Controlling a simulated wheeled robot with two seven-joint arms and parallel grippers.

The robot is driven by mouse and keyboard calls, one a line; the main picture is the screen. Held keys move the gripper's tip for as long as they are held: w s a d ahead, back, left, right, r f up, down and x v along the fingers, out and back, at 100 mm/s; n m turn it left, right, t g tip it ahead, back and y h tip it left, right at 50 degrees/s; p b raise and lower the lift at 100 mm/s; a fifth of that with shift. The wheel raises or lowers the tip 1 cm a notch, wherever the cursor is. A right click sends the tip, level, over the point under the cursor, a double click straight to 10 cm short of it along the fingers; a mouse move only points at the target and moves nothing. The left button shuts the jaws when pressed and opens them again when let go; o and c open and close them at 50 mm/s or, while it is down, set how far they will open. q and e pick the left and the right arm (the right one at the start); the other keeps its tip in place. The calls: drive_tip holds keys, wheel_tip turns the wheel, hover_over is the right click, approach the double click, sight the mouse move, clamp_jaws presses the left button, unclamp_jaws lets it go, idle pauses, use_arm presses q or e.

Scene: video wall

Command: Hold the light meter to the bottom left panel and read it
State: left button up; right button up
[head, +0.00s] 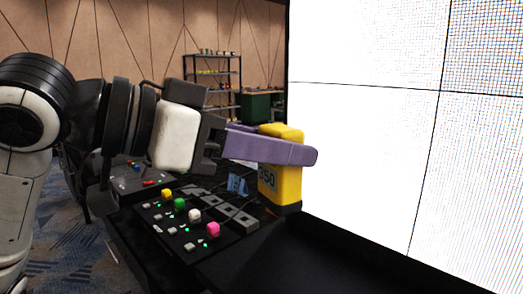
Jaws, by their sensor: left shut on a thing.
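The yellow light meter (287,186) is upright in the head view, with a dark base and a small display. The digits look like 350, but a leading digit may be hidden. My left gripper (297,147) has purple fingers and is shut on the meter; the near finger crosses its upper part. The bottom left panel (365,160) of the video wall is lit plain white. The meter overlaps the panel's left edge in the picture; I cannot tell whether they touch. My right gripper is not in view.
A black control desk (247,232) with coloured buttons stands below my left gripper. A black shelf rack (212,72) and a green case (256,107) are at the back. Dark seams divide the white wall panels. Blue patterned carpet (65,252) shows at lower left.

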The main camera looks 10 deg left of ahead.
use_arm(q)
drive_tip(key=w+d, duration=0.4)
drive_tip(key=w, duration=0.1)
drive_tip(key=shift+w, duration=0.35)
drive_tip(key=shift+d, duration=0.1)
idle(0.8)
idle(0.8)
